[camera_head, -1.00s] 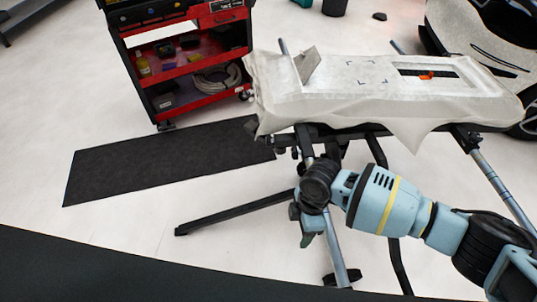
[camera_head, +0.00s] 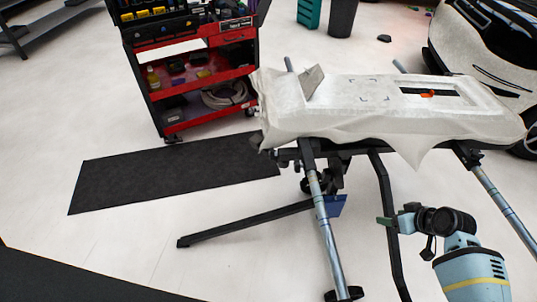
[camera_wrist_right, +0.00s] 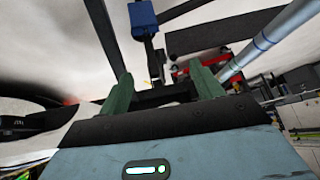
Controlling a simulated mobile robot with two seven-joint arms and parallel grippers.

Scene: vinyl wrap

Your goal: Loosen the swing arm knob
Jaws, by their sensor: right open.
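The stand (camera_head: 379,152) has a draped white panel on top and black and steel legs below. Dark fittings (camera_head: 312,183) sit under its near left part, and a blue piece (camera_head: 335,206) shows by the leg. I cannot tell for sure which part is the swing arm knob. My right gripper (camera_head: 384,222) is right of the blue piece, apart from it, its green fingers pointing left. In the right wrist view my open right gripper (camera_wrist_right: 163,88) has nothing clearly between its fingers; a blue block (camera_wrist_right: 143,15) on a dark bar lies beyond. My left gripper is out of view.
A red and black tool cart (camera_head: 190,75) stands at the back left. A black mat (camera_head: 165,175) lies on the floor before it. The stand's legs are close to my right arm. A white-covered car (camera_head: 480,60) is at the right.

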